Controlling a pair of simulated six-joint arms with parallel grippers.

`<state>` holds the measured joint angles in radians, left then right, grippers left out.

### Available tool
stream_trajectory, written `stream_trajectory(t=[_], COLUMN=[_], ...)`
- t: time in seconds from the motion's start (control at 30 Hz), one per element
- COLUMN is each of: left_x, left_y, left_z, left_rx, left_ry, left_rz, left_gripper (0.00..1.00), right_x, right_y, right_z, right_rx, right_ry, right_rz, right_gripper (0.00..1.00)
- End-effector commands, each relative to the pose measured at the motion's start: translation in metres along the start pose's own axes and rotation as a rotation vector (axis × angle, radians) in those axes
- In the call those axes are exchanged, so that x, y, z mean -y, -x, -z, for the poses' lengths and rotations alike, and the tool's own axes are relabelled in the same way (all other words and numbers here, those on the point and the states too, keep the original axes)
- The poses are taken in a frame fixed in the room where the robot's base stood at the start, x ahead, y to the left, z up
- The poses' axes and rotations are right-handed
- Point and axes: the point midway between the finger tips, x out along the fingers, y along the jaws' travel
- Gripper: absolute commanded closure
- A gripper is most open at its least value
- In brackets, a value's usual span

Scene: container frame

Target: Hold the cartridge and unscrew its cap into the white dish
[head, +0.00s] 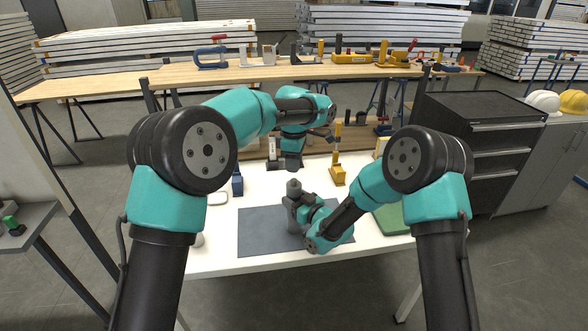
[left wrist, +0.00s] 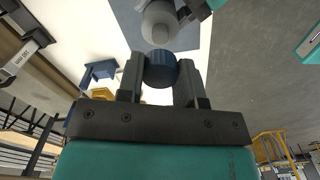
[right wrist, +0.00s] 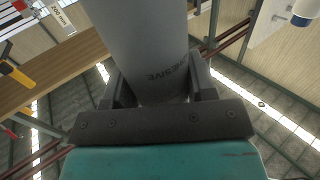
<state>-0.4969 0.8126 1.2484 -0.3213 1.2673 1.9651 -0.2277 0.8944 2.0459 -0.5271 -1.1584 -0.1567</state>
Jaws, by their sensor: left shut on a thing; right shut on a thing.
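The grey cartridge (head: 294,222) stands upright over the dark grey mat (head: 258,228). My right gripper (head: 297,203) is shut around its body; the right wrist view shows the fingers on both sides of the lettered cartridge (right wrist: 155,50). My left gripper (head: 292,165) is above the cartridge top. In the left wrist view its fingers are shut on the dark blue cap (left wrist: 161,66). The bare cartridge top (left wrist: 160,28) shows beyond the cap, and the head view shows a gap between gripper and cartridge. A white dish (head: 217,198) appears left of the mat, empty as far as I can see.
A blue holder (head: 237,184) stands behind the dish. A yellow tool (head: 338,174) stands behind the mat on the right. A green mat (head: 393,220) lies at the right, partly behind my right arm. A wooden bench (head: 270,73) with tools runs along the back.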

Motion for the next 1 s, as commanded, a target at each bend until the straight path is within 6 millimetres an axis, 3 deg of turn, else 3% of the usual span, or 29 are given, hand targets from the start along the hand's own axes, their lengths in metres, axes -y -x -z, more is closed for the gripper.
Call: stream_trajectory(t=[0.3, 0.33, 0.6, 1.0], left_x=[0.0001, 0.0001, 0.0001, 0.0001], left_y=[0.0056, 0.0055, 0.0053, 0.0052], left_z=[-0.0002, -0.0002, -0.0002, -0.0002], left_rx=[0.000, 0.000, 0.000, 0.000], left_ry=[0.000, 0.000, -0.001, -0.001], left_rz=[0.000, 0.000, 0.000, 0.000], left_gripper=[0.95, 0.95, 0.95, 0.95], right_x=[0.0000, 0.0000, 0.0001, -0.0003], right_y=[0.0001, 0.0001, 0.0000, 0.0066], right_z=[-0.0002, -0.0002, -0.0001, -0.0003], right_rx=[0.000, 0.000, 0.000, 0.001], right_ry=[0.000, 0.000, 0.000, 0.000], right_rz=[0.000, 0.000, 0.000, 0.000], right_gripper=[1.00, 0.46, 0.20, 0.19])
